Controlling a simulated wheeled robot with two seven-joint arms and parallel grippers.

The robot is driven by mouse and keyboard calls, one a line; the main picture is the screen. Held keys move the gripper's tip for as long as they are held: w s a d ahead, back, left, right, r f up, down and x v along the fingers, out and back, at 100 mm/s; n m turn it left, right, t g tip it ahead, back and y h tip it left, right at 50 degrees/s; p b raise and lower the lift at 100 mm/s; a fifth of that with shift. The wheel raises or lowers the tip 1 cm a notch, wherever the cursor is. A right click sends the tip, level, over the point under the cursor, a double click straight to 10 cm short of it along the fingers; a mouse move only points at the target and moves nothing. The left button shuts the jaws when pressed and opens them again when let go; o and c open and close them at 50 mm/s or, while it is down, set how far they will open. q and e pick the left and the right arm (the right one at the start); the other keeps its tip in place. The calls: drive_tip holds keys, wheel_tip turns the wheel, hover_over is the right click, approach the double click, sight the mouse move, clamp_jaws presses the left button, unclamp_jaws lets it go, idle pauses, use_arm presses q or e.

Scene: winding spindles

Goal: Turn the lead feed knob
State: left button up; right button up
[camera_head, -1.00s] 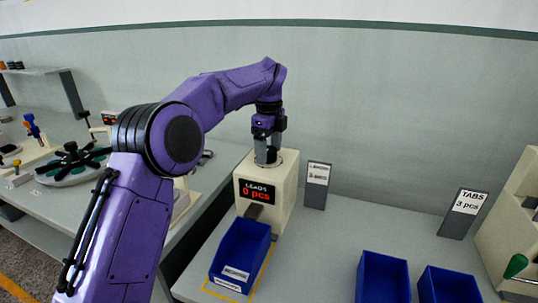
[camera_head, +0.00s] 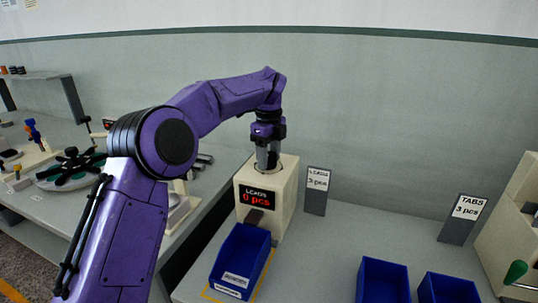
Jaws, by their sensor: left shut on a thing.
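The lead feeder (camera_head: 285,200) is a cream box on the grey table, with a display reading "LEADS 0 pcs" in red. My left gripper (camera_head: 267,160) points straight down at the round recess in the feeder's top and is shut on the lead feed knob there. The knob itself is mostly hidden by the fingers. A blue bin (camera_head: 240,262) stands under the feeder's chute (camera_head: 254,216), inside a yellow outline; no leads can be made out in it. My right gripper is not in view.
A sign reading "LEADS 3 pcs" (camera_head: 317,190) stands right of the feeder. A "TABS 3 pcs" sign (camera_head: 463,218) and two blue bins (camera_head: 383,281) are further right, near a cream unit with a green knob (camera_head: 515,271). A side table with a turntable (camera_head: 70,168) is at left.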

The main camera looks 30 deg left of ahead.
sight(269, 155)
use_arm(q)
drive_tip(key=m+p, duration=0.2)
drive_tip(key=m, duration=0.2)
drive_tip(key=shift+r, duration=0.2)
drive_tip(key=m+p, duration=0.3)
drive_tip(key=m, duration=0.1)
drive_tip(key=m+p, duration=0.4)
drive_tip(key=m, duration=0.1)
drive_tip(key=shift+a+f+m+p, duration=0.15)
drive_tip(key=shift+m+p, duration=0.9)
drive_tip(key=shift+m, duration=0.65)
drive_tip(key=o, duration=1)
wheel_tip(269, 155, up, 10)
drive_tip(key=shift+r+b, duration=0.2)
drive_tip(key=shift+b, duration=0.15)
